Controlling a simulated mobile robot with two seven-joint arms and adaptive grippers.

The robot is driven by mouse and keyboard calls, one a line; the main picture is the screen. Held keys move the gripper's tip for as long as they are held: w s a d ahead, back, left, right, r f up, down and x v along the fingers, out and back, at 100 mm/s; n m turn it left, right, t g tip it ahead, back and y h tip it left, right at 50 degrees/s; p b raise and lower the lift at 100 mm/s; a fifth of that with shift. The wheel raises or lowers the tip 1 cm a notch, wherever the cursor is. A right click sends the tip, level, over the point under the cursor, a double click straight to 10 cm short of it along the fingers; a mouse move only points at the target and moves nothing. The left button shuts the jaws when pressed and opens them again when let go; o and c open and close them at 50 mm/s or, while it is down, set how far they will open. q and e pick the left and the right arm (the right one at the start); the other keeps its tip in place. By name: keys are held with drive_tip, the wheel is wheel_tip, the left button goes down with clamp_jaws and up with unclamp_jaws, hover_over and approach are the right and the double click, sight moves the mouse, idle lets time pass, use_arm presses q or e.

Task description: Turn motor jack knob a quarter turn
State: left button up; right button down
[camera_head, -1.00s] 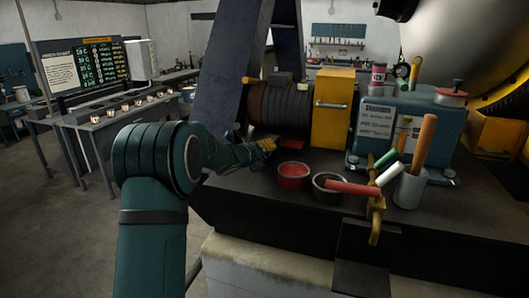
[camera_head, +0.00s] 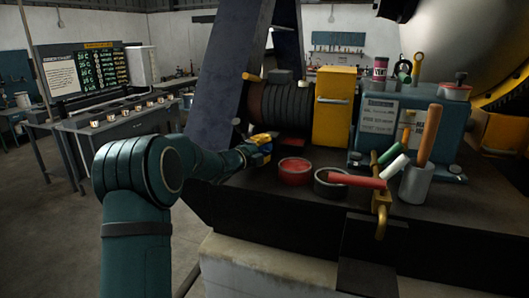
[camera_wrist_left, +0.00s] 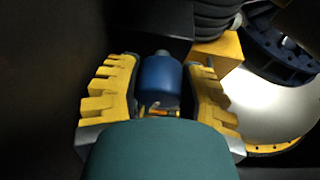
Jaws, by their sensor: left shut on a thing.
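A blue, rounded cylinder with a small grey tip, which looks like the motor jack knob (camera_wrist_left: 160,80), sits between the yellow fingers of my left gripper (camera_wrist_left: 160,95) in the left wrist view. My left gripper (camera_head: 262,147) is shut on it, with one finger on either side. In the head view this gripper is low at the bench's left part, in front of the dark ribbed motor (camera_head: 285,106). The knob's underside and mounting are hidden. My right gripper is not in view.
On the dark bench (camera_head: 270,205) stand a red bowl (camera_head: 295,172), a dark bowl (camera_head: 331,184), a cup with handled tools (camera_head: 415,184) and a blue machine box (camera_head: 378,125). A yellow block (camera_head: 334,107) stands right of the motor. A slanted steel beam (camera_head: 228,80) rises close behind my gripper.

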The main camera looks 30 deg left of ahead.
use_arm(q)
drive_tip(key=shift+d, duration=0.1)
idle(0.4)
drive_tip(key=o, duration=1.2)
drive_tip(key=shift+f, duration=0.15)
drive_tip(key=shift+s, duration=0.25)
drive_tip(key=shift+s+a, duration=0.2)
drive_tip(key=shift+s, duration=1.05)
drive_tip(key=shift+s+a, duration=0.25)
drive_tip(key=shift+s, duration=1)
drive_tip(key=shift+s+a, duration=0.2)
drive_tip(key=shift+s, duration=1.05)
drive_tip(key=shift+r, duration=0.2)
